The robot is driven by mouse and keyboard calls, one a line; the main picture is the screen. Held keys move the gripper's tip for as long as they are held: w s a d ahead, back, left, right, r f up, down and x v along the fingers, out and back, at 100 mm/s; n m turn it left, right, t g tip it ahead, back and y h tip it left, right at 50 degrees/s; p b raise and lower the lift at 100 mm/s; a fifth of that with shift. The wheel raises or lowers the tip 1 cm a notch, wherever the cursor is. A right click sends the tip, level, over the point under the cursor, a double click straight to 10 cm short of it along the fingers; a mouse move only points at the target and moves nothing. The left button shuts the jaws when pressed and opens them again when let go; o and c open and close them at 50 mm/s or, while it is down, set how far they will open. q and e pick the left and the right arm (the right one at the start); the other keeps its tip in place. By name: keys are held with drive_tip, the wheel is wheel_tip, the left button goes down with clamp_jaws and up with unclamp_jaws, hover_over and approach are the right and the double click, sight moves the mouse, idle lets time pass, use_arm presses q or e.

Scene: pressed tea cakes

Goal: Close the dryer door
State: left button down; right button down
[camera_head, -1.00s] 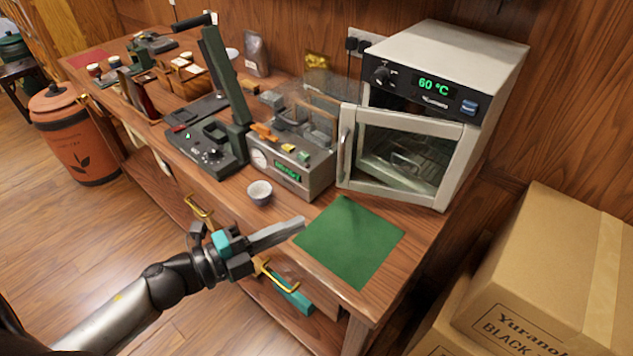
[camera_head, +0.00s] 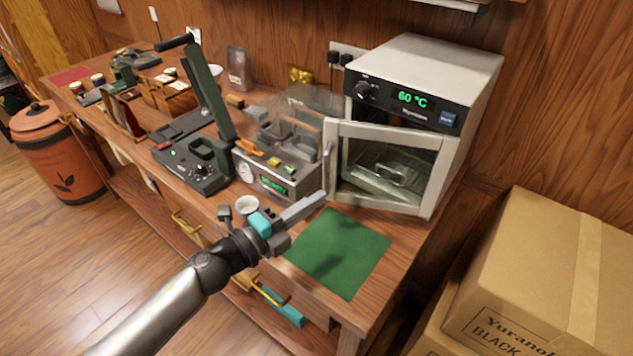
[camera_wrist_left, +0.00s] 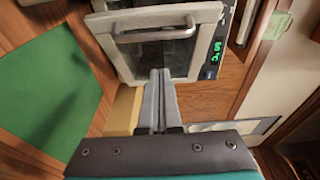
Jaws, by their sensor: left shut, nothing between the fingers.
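The dryer (camera_head: 425,75) is a white box with a black panel reading 60 °C, at the back right of the bench. Its glass door (camera_head: 385,205) has a white frame and a handle (camera_head: 327,168) on the left side. The door's left edge stands out past the body, so it looks slightly ajar, hinged on the right. My left gripper (camera_head: 322,196) is shut and empty, its tips just in front of and below the door's handle side. In the left wrist view the shut fingers (camera_wrist_left: 160,75) point at the door (camera_wrist_left: 170,75), with the handle (camera_wrist_left: 155,33) beyond.
A green mat (camera_head: 340,255) lies in front of the dryer. A small white cup (camera_head: 246,204) and a grey machine with a green display (camera_head: 275,185) stand left of it. Cardboard boxes (camera_head: 545,275) stand at the right. The mat is clear.

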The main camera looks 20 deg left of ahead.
use_arm(q)
drive_tip(key=shift+w+a, duration=0.15)
drive_tip(key=shift+w, duration=1)
drive_tip(key=shift+w+a, duration=0.1)
drive_tip(key=shift+w, duration=1)
drive_tip(key=shift+w, duration=0.1)
use_arm(e)
drive_tip(key=shift+f, duration=0.15)
